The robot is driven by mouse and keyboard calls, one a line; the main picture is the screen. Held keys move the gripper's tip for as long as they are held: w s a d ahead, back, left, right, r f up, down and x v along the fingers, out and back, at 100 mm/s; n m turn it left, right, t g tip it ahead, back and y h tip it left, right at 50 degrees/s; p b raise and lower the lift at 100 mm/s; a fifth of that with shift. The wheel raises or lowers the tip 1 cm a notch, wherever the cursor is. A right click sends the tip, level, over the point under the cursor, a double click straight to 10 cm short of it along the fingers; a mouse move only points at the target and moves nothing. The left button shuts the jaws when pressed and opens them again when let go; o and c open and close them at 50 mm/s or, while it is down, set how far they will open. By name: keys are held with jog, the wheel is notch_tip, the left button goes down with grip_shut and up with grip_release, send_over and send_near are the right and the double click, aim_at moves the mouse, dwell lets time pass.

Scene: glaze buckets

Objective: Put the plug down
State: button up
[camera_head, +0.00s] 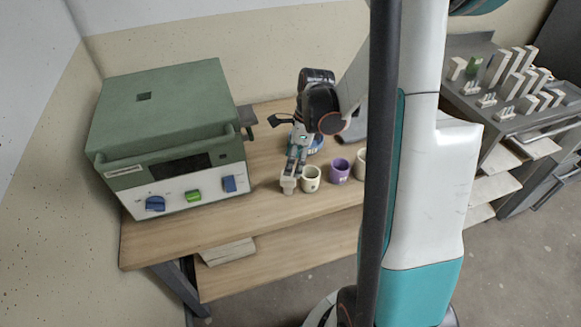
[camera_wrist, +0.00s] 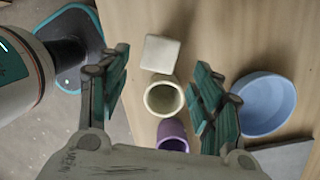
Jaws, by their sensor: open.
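A pale cream block, which looks like the plug (camera_head: 288,185), stands on the wooden table near its front edge. It also shows in the wrist view (camera_wrist: 160,53), between and apart from the spread fingertips. My gripper (camera_head: 296,161) points down at it from just above and behind. In the wrist view my gripper (camera_wrist: 162,60) is open, with one finger on each side and nothing clamped. In the head view the fingers partly cover the block's top, and I cannot tell the exact gap there.
A cream cup (camera_head: 311,179) stands close right of the block, then a purple cup (camera_head: 340,171) and another cream cup (camera_head: 360,164). A blue bowl (camera_wrist: 266,105) is beside the right finger. A green kiln (camera_head: 165,130) fills the table's left. A rack (camera_head: 510,110) stands at right.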

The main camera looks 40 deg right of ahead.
jog(key=r, duration=0.2)
jog(key=r+p, duration=0.1)
jog(key=shift+s+d+r, duration=0.15)
jog(key=shift+d+r, duration=0.2)
dwell(1.1)
